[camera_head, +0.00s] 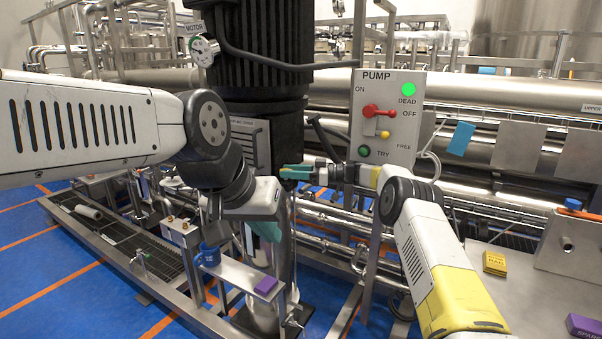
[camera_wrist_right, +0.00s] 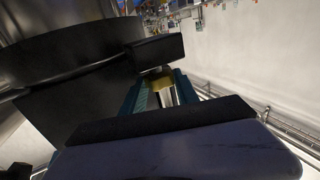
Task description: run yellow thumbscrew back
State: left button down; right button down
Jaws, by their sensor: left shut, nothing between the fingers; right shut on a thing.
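The thumbscrew shows in the right wrist view as a small yellow piece (camera_wrist_right: 160,80) between the teal fingers of my right gripper (camera_wrist_right: 160,95), close against a black machine part. In the head view my right gripper (camera_head: 298,172) reaches left to the dark column under the motor; its fingers hide the thumbscrew there. It is shut on the yellow piece. My left gripper (camera_head: 262,230) is shut and empty, pointing down, lower and left of the right one, above a small steel shelf.
The black motor column (camera_head: 262,80) stands behind the grippers. A pump panel (camera_head: 388,115) with a red switch is to its right. Yellow (camera_head: 494,263) and purple (camera_head: 583,326) boxes lie right.

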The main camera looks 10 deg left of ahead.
jog(key=shift+r, duration=0.15)
dwell(0.3)
jog(key=c, duration=0.9)
grip_release()
jog(key=shift+w+d, duration=0.15)
jog(key=shift+d, duration=1.8)
jog(key=shift+w+d, duration=0.15)
jog(key=shift+d, duration=1.8)
